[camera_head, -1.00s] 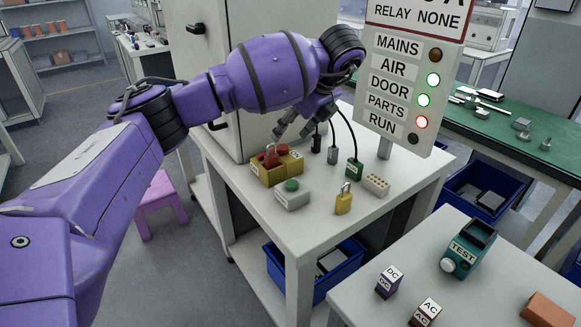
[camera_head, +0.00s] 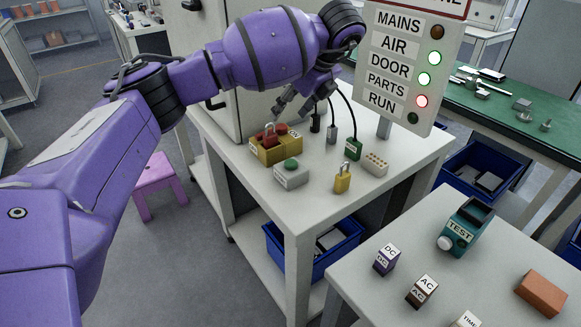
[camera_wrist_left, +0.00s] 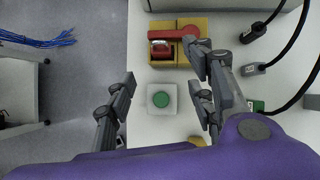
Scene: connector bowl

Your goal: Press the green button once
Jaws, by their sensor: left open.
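The green button (camera_head: 291,163) sits on top of a small light grey box (camera_head: 291,178) on the white table. My left gripper (camera_head: 291,108) is open and empty, above and behind the button box in the head view. In the left wrist view my left gripper (camera_wrist_left: 165,95) has its fingers spread to either side of the button box. My right gripper is not in view.
A yellow box with red parts (camera_head: 276,146) stands right behind the button box. A yellow padlock (camera_head: 342,179), a grey studded block (camera_head: 375,164) and cabled connectors (camera_head: 353,149) stand to the right. A sign panel (camera_head: 405,65) rises behind. Another table (camera_head: 400,303) is at front right.

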